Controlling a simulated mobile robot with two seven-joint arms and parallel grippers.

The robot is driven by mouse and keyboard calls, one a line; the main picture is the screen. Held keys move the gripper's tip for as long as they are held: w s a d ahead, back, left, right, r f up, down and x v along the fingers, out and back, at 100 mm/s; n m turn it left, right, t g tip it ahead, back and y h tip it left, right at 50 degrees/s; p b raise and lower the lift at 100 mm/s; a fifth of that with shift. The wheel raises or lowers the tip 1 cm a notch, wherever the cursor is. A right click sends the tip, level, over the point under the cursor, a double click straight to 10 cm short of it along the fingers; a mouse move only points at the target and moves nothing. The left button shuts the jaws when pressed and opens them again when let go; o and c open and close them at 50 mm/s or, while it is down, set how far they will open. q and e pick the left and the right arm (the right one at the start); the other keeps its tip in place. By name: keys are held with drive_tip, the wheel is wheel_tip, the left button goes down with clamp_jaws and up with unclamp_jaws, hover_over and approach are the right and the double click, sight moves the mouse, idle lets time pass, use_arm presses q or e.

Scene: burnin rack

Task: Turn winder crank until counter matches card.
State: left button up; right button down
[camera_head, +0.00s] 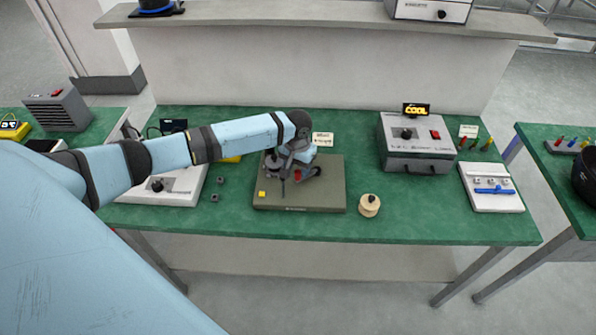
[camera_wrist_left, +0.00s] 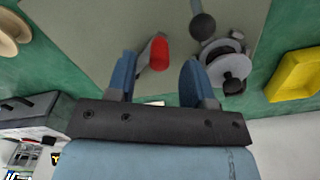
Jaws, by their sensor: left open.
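The winder stands on an olive-grey base plate (camera_head: 320,193) on the green bench, with dark metal parts partly hidden by my left gripper. My left gripper (camera_head: 297,160) is over the plate. In the left wrist view, its fingers (camera_wrist_left: 159,76) are open, and a red knob (camera_wrist_left: 159,54) on a grey piece shows between them; I cannot tell whether they touch it. A dark ball (camera_wrist_left: 203,27) and a round metal spindle (camera_wrist_left: 232,72) are right of the fingers. A small white card (camera_head: 322,139) stands behind the plate, its text unreadable. I cannot make out the counter. My right gripper is not in view.
A wooden spool (camera_head: 369,206) stands right of the plate. A grey instrument box (camera_head: 417,143) and a white panel with a blue part (camera_head: 492,188) are farther right. A yellow tray (camera_wrist_left: 299,73) is beside the plate. The bench's front right is clear.

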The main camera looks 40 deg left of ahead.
use_arm(q)
drive_tip(key=shift+f, duration=1.3)
clamp_jaws()
